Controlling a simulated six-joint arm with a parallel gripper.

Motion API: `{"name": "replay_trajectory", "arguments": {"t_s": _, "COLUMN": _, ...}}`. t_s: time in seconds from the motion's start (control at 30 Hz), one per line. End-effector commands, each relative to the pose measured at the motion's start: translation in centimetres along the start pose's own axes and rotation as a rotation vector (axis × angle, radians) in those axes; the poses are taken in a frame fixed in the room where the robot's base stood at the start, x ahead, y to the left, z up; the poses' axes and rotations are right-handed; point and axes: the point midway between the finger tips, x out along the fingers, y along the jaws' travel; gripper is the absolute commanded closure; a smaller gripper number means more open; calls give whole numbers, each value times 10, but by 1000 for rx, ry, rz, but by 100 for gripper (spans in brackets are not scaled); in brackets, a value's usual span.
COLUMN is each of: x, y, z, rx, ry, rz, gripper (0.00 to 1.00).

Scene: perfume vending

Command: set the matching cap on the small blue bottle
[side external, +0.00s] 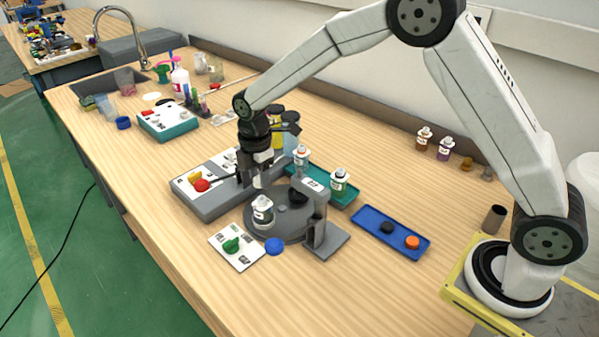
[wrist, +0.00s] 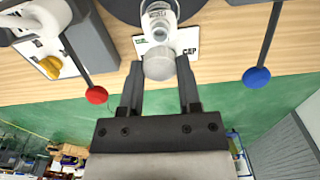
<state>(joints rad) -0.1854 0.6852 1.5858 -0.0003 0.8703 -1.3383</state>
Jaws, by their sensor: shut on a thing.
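My gripper (wrist: 159,66) points down over the grey round turntable (side external: 290,222) and is shut on a pale, rounded cap-like piece (wrist: 158,62), held between the fingertips. In the side view my gripper (side external: 258,183) is just above a small bottle with a white top and label (side external: 262,211) on the turntable's front edge. A bottle with a white label (wrist: 160,18) shows right beyond the held piece in the wrist view. I cannot tell whether the piece touches it.
A grey control box (side external: 216,203) stands left, with a red ball (side external: 201,185). A grey bracket (side external: 325,238) stands right of the turntable. A blue tray (side external: 375,222) holds a black and an orange cap. A teal tray (side external: 318,172) lies behind. The front right tabletop is clear.

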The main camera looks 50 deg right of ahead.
Motion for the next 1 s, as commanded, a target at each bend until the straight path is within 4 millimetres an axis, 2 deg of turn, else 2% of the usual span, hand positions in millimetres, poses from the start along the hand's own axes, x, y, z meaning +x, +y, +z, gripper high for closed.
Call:
{"name": "replay_trajectory", "arguments": {"t_s": 0.5, "x": 31, "y": 0, "z": 0, "rx": 0, "ry": 0, "rz": -1, "gripper": 100}}
{"name": "replay_trajectory", "arguments": {"t_s": 1.0, "x": 35, "y": 0, "z": 0, "rx": 0, "ry": 0, "rz": 0, "gripper": 100}}
